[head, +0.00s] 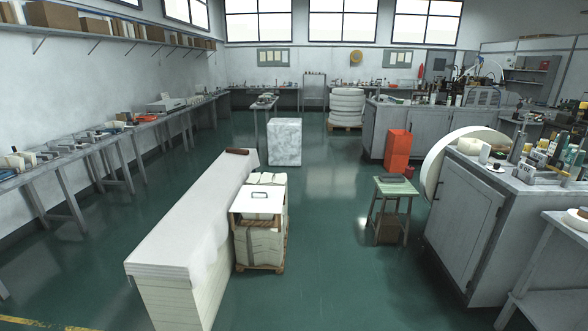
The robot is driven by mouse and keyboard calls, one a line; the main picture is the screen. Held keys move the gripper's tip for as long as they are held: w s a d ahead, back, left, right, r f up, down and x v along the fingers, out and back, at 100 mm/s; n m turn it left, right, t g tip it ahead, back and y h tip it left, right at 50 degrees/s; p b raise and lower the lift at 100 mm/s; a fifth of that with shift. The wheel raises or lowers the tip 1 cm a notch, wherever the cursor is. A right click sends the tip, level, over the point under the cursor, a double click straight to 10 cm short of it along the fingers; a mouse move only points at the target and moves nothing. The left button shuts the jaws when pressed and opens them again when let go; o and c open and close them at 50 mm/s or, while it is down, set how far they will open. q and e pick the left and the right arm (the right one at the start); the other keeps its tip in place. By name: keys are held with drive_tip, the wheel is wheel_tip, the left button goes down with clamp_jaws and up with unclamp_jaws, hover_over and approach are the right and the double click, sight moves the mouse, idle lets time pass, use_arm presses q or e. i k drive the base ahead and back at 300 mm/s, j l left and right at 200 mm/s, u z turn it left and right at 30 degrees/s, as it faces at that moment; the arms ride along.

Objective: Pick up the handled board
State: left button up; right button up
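The handled board (248,204) is a white flat panel with a small dark handle on its top face. It lies on a stack of cream-coloured material on a wooden pallet, near the middle of the head view. A brown piece shows just under its front edge. Neither of my grippers is in view, and nothing of mine is seen touching the board.
A long white-topped bench (185,228) stands close along the board's left side. A small stool (395,186) stands to the right, with an orange bin (397,150) behind it. Grey cabinets (465,215) fill the right. Green floor (325,240) is clear between stack and stool.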

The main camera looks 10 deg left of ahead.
sight(249, 198)
drive_tip(key=i+u, duration=0.1)
drive_tip(key=i, duration=0.4)
drive_tip(key=i+u, duration=0.15)
drive_tip(key=i, duration=0.35)
drive_tip(key=i+l+u, duration=0.1)
drive_tip(key=i, duration=0.45)
drive_tip(key=i+l+u, duration=0.15)
drive_tip(key=i, duration=0.35)
drive_tip(key=i+l+u, duration=0.1)
drive_tip(key=i, duration=0.4)
drive_tip(key=i+l+u, duration=0.65)
drive_tip(key=i, duration=0.2)
